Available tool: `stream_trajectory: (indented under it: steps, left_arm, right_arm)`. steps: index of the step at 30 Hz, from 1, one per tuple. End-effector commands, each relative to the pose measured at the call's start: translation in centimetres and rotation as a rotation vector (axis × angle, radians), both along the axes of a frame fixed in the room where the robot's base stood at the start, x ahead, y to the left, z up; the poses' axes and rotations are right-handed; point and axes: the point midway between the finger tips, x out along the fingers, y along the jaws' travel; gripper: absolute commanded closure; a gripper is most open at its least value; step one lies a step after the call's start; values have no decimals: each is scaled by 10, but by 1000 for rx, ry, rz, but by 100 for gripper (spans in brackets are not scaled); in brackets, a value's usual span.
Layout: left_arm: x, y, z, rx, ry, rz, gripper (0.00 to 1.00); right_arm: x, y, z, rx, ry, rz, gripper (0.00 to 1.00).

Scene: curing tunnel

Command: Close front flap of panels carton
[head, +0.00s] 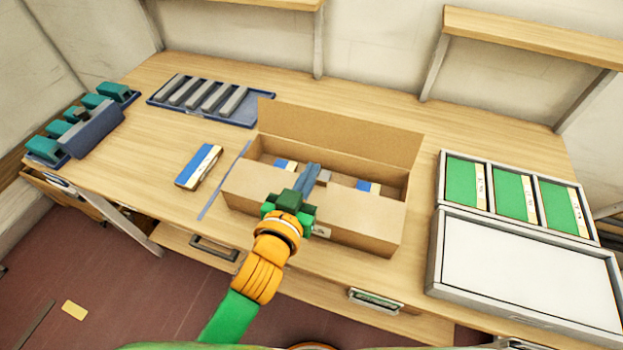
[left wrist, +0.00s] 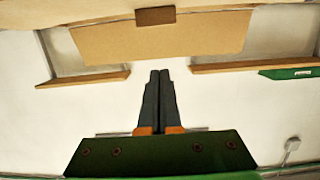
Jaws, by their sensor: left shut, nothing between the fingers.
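The panels carton (head: 385,240) is a long brown cardboard box in the middle of the bench, open at the top. Its back flap (head: 340,132) stands up. A tan panel (head: 355,212) along its front side looks like the front flap; its exact angle is hard to tell, and my left arm partly hides it. My left gripper (head: 311,172) reaches over the front side, its grey fingers shut and empty above the carton opening. The shut fingers also show in the left wrist view (left wrist: 158,95), with a tan board (left wrist: 160,42) beyond them. My right gripper is out of view.
Blue and white packs (head: 366,187) lie inside the carton. Another pack (head: 199,167) and a blue strip (head: 225,180) lie to its left. A tray of grey bars (head: 250,122) stands behind; a case with green panels (head: 437,195) is on the right.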

Motion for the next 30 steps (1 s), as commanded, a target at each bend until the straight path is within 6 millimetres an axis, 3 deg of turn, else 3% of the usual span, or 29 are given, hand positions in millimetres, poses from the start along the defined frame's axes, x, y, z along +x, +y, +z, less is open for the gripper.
stream_trajectory:
  steps: [1,3,9,30]
  left_arm:
    - [10,-3,1,0,-2,0,100]
    - [9,-3,-17,2,5,1,100]
    - [10,-3,-39,0,2,0,100]
    - [14,-4,-56,0,2,1,100]
  right_arm:
    - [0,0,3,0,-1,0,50]
    - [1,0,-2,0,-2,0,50]
    - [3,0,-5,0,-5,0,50]
    - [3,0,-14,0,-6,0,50]
